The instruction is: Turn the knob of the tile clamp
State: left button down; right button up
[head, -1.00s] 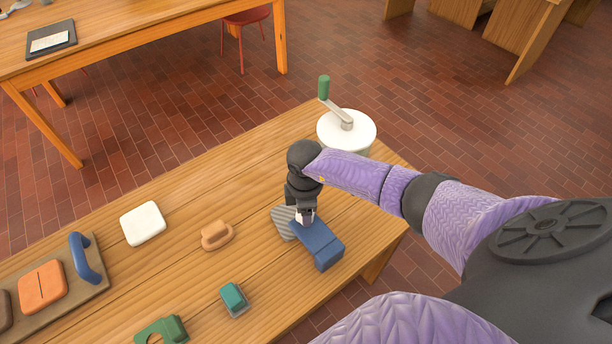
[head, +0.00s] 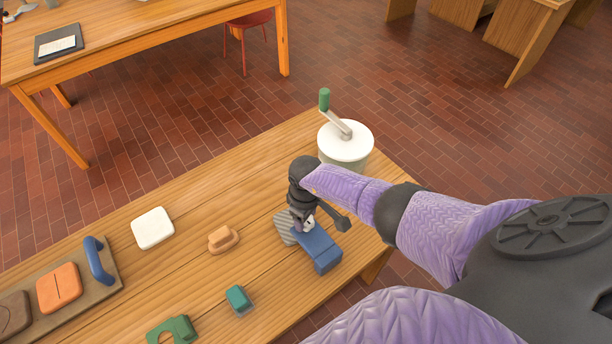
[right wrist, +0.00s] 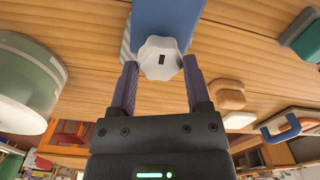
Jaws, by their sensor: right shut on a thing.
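The tile clamp (head: 322,252) is a blue block on the wooden table, with a grey striped tile (head: 284,227) at its far left end. Its pale lobed knob (right wrist: 160,57) with a dark slot shows in the right wrist view, in front of the blue body (right wrist: 166,18). My right gripper (head: 303,222) comes down over the clamp from above. In the head view the wrist and fingers hide much of the knob. My left gripper is not in view.
A white round drum (head: 345,142) with a green-handled crank stands behind my right arm. A tan block (head: 222,239), a white block (head: 152,228), a teal block (head: 239,300), a green piece (head: 173,331) and a board with a blue handle (head: 98,262) lie to the left.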

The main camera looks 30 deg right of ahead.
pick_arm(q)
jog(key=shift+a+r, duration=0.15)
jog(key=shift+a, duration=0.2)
pick_arm(e)
jog(key=shift+w+r, duration=0.15)
jog(key=shift+w, duration=0.05)
jog(key=o, duration=1.3)
jog(key=shift+s, duration=0.1)
pick_arm(q)
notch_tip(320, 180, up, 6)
jog(key=p, duration=0.6)
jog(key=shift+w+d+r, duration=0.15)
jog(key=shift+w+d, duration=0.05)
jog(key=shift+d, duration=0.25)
pick_arm(e)
notch_tip(320, 180, up, 10)
